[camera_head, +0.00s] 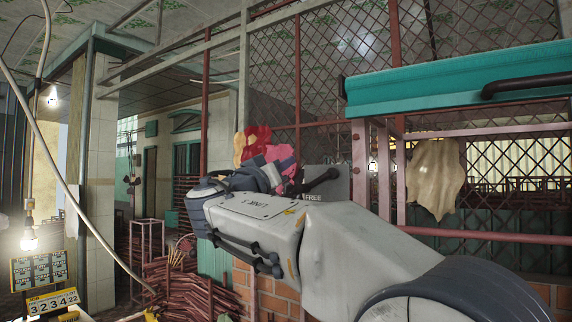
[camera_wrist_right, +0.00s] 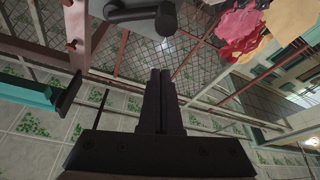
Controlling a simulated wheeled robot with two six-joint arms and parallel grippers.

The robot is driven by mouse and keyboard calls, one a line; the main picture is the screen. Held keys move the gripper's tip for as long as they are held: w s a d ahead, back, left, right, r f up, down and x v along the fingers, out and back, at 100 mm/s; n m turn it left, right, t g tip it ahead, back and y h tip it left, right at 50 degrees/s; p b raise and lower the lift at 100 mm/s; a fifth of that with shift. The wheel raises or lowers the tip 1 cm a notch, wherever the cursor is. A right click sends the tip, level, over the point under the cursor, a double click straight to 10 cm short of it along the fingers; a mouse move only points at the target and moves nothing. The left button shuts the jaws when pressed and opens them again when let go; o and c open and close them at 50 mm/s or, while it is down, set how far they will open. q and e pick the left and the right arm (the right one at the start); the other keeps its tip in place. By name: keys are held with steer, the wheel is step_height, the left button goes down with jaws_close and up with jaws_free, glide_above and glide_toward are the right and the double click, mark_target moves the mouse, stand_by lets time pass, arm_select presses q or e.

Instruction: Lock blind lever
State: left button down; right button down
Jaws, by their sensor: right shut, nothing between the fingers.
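The blind lever is a dark handle (camera_head: 322,180) on a grey plate (camera_head: 340,190) beside the red metal frame, right of my right wrist. The word "FREE" shows at the plate's lower part. In the right wrist view, the dark lever (camera_wrist_right: 138,14) is at the top, with its round end just beyond my fingertips. My right gripper (camera_wrist_right: 160,75) is shut and empty, its two fingers together, pointing toward the lever with a small apparent gap. In the head view my right arm hides part of the area below the lever. My left gripper is not in view.
A teal bar (camera_head: 455,80) with a dark handle sits on the red frame at the right. A pale bag (camera_head: 434,178) hangs below it. Red and yellow cloths (camera_head: 252,146) hang behind my wrist. Mesh fencing stands behind; reddish sticks (camera_head: 190,290) pile at lower left.

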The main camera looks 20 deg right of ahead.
mark_target(315, 181)
steer(key=f, duration=0.1)
steer(key=d+f+p, duration=0.1)
steer(key=f, duration=0.1)
steer(key=shift+s+d+f, duration=0.1)
steer(key=shift+d+f, duration=0.15)
steer(key=shift+d, duration=0.05)
steer(key=shift+a, duration=0.1)
